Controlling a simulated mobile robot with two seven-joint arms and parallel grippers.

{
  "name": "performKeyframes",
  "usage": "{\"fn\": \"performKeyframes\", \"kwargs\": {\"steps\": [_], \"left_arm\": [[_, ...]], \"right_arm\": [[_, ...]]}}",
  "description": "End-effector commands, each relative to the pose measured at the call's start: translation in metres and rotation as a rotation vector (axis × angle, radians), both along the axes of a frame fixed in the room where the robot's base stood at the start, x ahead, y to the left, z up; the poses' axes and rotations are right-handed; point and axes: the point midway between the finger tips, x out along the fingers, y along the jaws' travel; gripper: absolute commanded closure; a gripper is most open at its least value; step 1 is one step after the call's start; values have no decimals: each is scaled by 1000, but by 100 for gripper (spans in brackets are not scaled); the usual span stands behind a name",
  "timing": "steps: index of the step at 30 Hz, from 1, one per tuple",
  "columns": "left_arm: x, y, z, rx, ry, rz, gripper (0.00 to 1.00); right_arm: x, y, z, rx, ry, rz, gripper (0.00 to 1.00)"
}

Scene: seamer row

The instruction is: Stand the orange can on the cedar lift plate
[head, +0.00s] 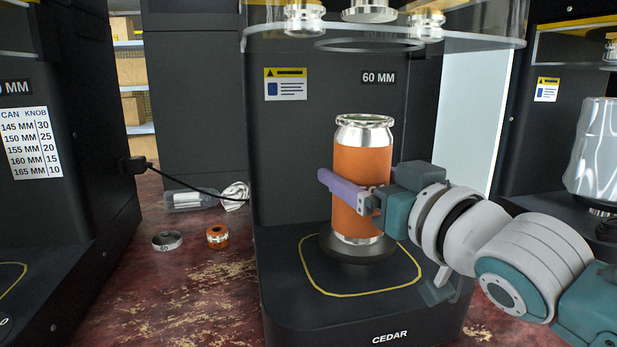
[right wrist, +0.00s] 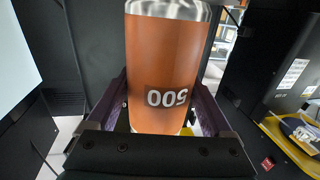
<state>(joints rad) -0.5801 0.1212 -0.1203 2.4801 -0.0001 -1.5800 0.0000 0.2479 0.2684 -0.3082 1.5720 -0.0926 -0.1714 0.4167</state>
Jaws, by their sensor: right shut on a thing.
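The orange can (head: 362,160), with a bare silver neck and an open top rim, is upright over the round black lift plate (head: 333,252) of the machine marked CEDAR (head: 390,336). Its base is at or just above the plate; I cannot tell whether they touch. My right gripper (head: 348,186) comes in from the right and is shut around the can's middle, one purple finger across its front. In the right wrist view the can (right wrist: 162,70) is between both fingers, its 500 print upside down. My left gripper is not in view.
A clear guard (head: 460,42) and silver seaming parts (head: 369,10) hang above the can. Other machines stand either side.

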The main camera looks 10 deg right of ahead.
Motion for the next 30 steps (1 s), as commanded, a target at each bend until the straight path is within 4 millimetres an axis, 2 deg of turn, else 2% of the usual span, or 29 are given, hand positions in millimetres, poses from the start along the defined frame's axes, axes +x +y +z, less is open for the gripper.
{"fn": "performKeyframes", "kwargs": {"steps": [4,5,7,8,17,19,23,30], "left_arm": [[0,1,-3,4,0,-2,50],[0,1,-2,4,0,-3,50],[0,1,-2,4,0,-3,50],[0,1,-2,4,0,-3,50],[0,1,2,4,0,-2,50],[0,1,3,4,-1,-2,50],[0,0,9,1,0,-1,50],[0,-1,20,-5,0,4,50]], "right_arm": [[0,0,-2,1,-5,1,100],[0,0,-3,0,1,0,11],[0,0,-3,0,1,0,3],[0,0,-3,0,1,0,0],[0,0,2,-1,0,0,0],[-6,-2,0,0,2,0,0],[-26,-6,1,-1,4,0,0],[-75,-17,0,0,4,0,0]]}}
